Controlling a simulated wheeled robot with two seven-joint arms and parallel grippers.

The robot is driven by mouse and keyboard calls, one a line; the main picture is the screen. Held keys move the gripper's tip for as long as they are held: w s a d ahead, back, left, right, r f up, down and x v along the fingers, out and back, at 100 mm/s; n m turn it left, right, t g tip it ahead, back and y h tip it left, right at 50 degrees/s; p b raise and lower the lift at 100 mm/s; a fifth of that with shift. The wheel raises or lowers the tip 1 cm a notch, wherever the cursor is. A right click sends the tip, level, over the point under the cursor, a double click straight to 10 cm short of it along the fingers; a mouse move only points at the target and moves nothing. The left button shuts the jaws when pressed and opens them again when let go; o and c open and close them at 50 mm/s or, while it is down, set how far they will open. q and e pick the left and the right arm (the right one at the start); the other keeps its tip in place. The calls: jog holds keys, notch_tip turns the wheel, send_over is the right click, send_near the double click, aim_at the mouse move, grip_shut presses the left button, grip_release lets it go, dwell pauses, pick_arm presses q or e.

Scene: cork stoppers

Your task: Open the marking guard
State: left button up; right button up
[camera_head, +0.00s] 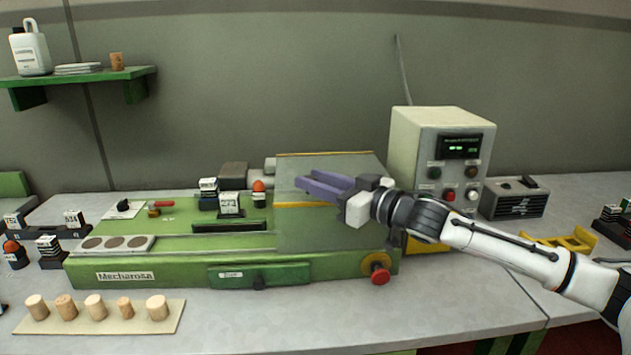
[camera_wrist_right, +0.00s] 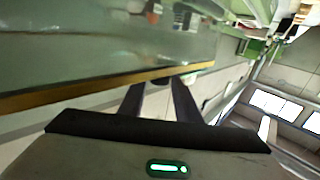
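The marking guard (camera_head: 330,225) is a see-through panel with yellow edging over the right part of the green machine (camera_head: 180,225). In the head view its upper yellow edge runs near the machine's back. In the right wrist view the guard (camera_wrist_right: 90,50) fills the upper left, its yellow edge slanting across. My right gripper (camera_head: 318,187) reaches in from the right, its two purple fingers level with the guard. The fingers show dark and apart in the wrist view (camera_wrist_right: 160,88), their tips at the yellow edge. I cannot tell whether they touch it. My left gripper is out of view.
A control box (camera_head: 440,155) stands behind my right arm, with a dark vented box (camera_head: 515,198) beside it. A red knob (camera_head: 379,273) is on the machine's front right corner. A board with several corks (camera_head: 95,306) lies at the front left.

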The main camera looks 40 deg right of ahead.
jog(key=shift+o, duration=1)
jog(key=shift+s+d+f, duration=0.1)
jog(key=shift+s+d, duration=0.1)
jog(key=shift+s, duration=0.95)
jog(key=s+d+p, duration=0.1)
jog(key=s+p, duration=0.2)
jog(key=s, duration=0.4)
jog(key=shift+s+d, duration=0.3)
jog(key=shift+s, duration=0.1)
